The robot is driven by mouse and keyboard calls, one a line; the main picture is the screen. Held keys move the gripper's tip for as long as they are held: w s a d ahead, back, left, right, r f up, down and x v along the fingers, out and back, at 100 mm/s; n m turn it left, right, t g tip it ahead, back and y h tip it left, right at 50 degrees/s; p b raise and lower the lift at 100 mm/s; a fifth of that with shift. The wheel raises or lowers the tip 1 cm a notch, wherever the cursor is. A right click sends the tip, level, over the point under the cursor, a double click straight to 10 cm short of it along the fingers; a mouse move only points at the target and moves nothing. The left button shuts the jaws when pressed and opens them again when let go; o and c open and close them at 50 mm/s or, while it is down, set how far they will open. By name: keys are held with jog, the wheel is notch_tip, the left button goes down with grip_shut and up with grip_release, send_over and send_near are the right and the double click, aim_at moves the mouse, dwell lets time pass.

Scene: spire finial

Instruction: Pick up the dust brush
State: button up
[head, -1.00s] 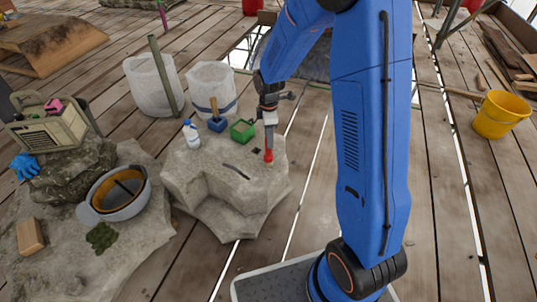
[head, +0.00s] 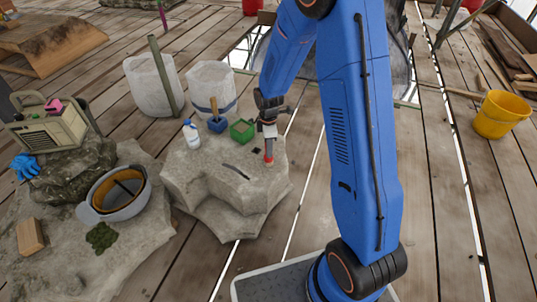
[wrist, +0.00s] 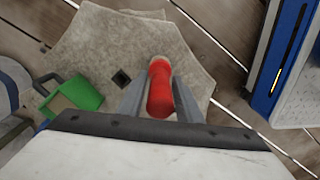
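An upright red piece with a pale lower end (head: 269,160) stands on the right part of the stone block (head: 205,183). It looks like the handle of the dust brush, but its lower end is too small to tell. In the wrist view the red handle (wrist: 160,92) lies between my two fingers. My gripper (head: 268,150) points down over it, its fingers on either side of the handle. The fingers look open, with slim gaps beside the near end of the handle. Contact at the fingertips is hard to judge.
On the same block stand a white bottle (head: 192,134), a blue piece with a wooden handle (head: 216,122) and a green box (head: 242,131). A dark slot and a small black square mark its top. A yellow bucket (head: 500,115) is far right.

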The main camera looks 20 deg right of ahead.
grip_shut()
jog(key=shift+r, duration=0.1)
